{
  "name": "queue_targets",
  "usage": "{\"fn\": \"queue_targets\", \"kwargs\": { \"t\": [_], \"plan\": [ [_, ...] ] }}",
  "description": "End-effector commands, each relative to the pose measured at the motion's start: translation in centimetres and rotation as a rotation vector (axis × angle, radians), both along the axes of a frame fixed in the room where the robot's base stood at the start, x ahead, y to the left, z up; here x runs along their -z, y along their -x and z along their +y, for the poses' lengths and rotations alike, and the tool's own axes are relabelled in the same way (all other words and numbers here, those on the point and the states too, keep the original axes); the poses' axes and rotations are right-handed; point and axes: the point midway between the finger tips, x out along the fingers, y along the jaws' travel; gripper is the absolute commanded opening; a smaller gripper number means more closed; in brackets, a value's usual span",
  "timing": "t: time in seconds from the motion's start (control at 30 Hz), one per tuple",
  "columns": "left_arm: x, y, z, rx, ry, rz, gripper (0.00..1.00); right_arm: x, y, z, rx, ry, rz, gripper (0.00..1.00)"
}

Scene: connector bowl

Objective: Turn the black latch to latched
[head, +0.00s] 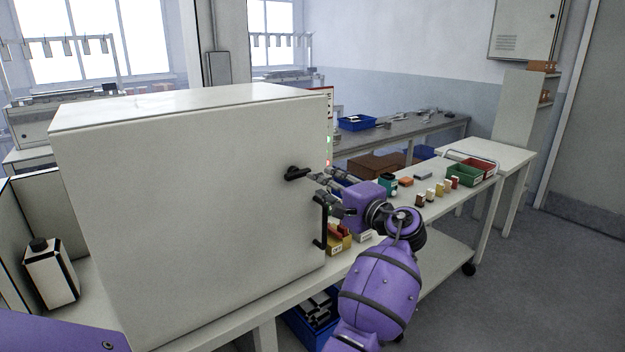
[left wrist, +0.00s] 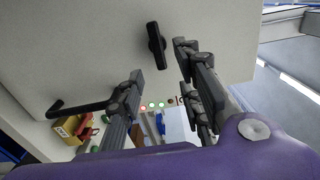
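The black latch (head: 297,173) is a small turning knob on the front of a large white cabinet door (head: 190,200), near its right edge. In the head view its lever lies nearly level. My left gripper (head: 321,190) is just right of the latch with its fingers spread. In the left wrist view the latch (left wrist: 156,45) shows between the two open fingertips (left wrist: 158,60) and a little beyond them. I see no clear contact. A black bar handle (head: 321,222) is below the latch, and it also shows in the left wrist view (left wrist: 80,107). My right gripper is not in view.
A white bench (head: 430,215) runs right of the cabinet, holding small blocks and a green bin (head: 465,173) and red bin (head: 480,163). A white bottle (head: 50,273) stands left. Open floor lies at right.

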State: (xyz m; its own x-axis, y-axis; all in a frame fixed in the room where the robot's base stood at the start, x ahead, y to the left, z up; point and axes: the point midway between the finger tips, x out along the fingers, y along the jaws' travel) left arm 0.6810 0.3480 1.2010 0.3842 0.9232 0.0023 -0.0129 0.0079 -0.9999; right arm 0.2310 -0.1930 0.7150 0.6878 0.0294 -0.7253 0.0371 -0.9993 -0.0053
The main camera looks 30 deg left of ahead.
Motion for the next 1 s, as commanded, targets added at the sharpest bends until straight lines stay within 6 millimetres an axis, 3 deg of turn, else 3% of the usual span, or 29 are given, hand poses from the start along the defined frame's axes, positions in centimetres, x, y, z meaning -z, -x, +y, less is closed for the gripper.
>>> {"fn": "queue_targets", "kwargs": {
  "t": [0.1,0.23,0.83,1.0],
  "plan": [
    [0.0,0.7,-1.9,0.001,0.0,-0.001,0.33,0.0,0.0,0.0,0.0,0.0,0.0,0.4],
    [0.0,1.2,-2.9,-0.001,0.0,-0.001,0.33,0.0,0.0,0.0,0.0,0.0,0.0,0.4],
    [-0.1,1.4,-3.3,-0.001,0.001,-0.006,0.33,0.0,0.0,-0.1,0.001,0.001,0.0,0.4],
    [-0.1,-1.3,-4.8,0.133,0.075,-0.109,0.33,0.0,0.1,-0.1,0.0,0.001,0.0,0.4]
  ]
}}
